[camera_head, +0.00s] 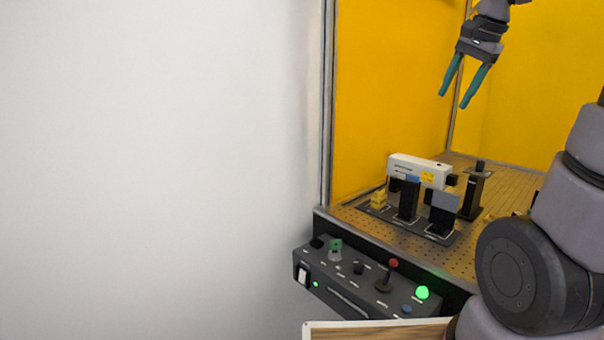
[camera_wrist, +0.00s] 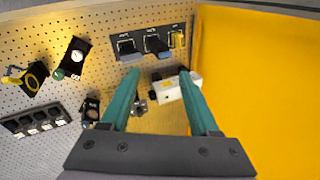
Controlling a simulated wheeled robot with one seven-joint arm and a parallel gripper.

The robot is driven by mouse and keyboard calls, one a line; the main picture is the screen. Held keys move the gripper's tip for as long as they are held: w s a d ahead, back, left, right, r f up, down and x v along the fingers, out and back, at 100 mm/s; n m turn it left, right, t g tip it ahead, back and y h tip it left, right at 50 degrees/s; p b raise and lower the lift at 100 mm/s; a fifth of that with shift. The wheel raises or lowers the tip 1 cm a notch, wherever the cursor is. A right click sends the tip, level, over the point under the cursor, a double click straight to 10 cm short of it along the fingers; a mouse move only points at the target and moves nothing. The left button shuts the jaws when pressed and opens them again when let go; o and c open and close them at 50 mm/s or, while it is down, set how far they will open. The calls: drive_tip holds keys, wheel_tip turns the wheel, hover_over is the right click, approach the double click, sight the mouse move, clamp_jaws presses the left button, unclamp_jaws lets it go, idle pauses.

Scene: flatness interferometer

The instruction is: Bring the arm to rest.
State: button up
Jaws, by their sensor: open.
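My gripper (camera_head: 453,98) hangs at the upper right in the head view, its two teal fingers pointing down, apart and empty. It is well above the perforated optical table (camera_head: 505,178), in front of the yellow panels. In the wrist view my gripper (camera_wrist: 158,82) is also open, with nothing between its fingertips. The optical parts below it are apart from the fingers. My arm's grey links fill the right edge of the head view and hide part of the table.
A white laser box (camera_head: 420,170) and black mounts (camera_head: 409,199) stand on the table. A control panel (camera_head: 345,278) with a red-topped lever (camera_head: 393,263) and a lit green button (camera_head: 422,292) runs along the front. A yellow panel (camera_wrist: 240,80) walls one side. The air around my gripper is clear.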

drive_tip(key=s+a+f+n+t, duration=0.3)
drive_tip(key=s+a+n, duration=0.4)
drive_tip(key=s, duration=0.8)
drive_tip(key=a, duration=0.3)
drive_tip(key=shift+a+n, duration=0.15)
drive_tip(key=shift+n, duration=0.25)
